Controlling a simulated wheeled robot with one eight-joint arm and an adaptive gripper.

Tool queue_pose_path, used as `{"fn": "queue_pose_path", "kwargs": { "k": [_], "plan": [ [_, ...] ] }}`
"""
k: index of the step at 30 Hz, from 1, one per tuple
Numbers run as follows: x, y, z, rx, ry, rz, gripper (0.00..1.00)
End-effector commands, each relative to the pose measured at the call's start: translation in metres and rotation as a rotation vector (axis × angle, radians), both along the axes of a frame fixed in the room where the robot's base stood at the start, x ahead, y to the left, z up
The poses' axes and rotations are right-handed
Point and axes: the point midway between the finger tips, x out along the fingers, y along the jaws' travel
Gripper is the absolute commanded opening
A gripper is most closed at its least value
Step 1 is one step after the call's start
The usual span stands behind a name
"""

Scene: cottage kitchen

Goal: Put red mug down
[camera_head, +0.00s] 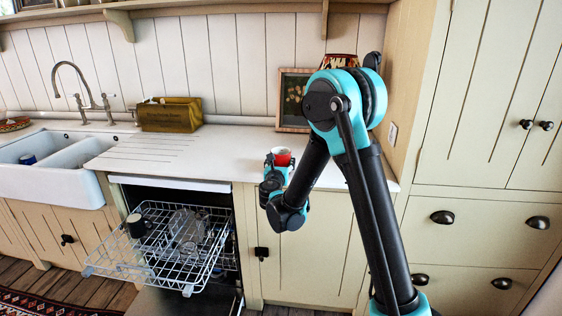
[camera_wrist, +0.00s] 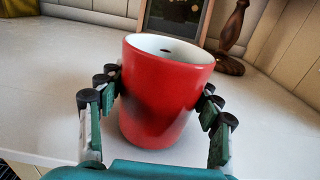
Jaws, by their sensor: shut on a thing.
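The red mug (camera_wrist: 163,98) is upright between my gripper's fingers (camera_wrist: 158,115) in the wrist view, with a white inside and a small dark spot within. My gripper is shut on it, one finger on each side. In the head view the red mug (camera_head: 281,157) shows at the top of my gripper (camera_head: 277,170), by the front edge of the white countertop (camera_head: 235,150). Whether the mug's base touches the counter cannot be told. No handle shows.
A picture frame (camera_head: 293,100) and a dark wooden stand (camera_wrist: 231,35) are at the counter's back. A wooden box (camera_head: 170,114) stands farther left, near the sink (camera_head: 50,170). The open dishwasher rack (camera_head: 160,245) juts out below. Counter around the mug is clear.

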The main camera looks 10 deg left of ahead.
Motion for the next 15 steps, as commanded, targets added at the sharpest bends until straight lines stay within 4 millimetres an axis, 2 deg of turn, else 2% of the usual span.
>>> {"fn": "queue_pose_path", "kwargs": {
  "k": [7,8,12,15],
  "plan": [
    [0.0001,0.0001,-0.0027,0.0,0.0,0.0,0.18],
    [0.0,0.0,-0.0025,0.0,0.0,0.0,0.68],
    [0.0,0.0,-0.0022,0.0,0.0,0.0,0.85],
    [0.0,0.0,-0.0021,0.0,0.0,0.0,0.85]
  ]
}}
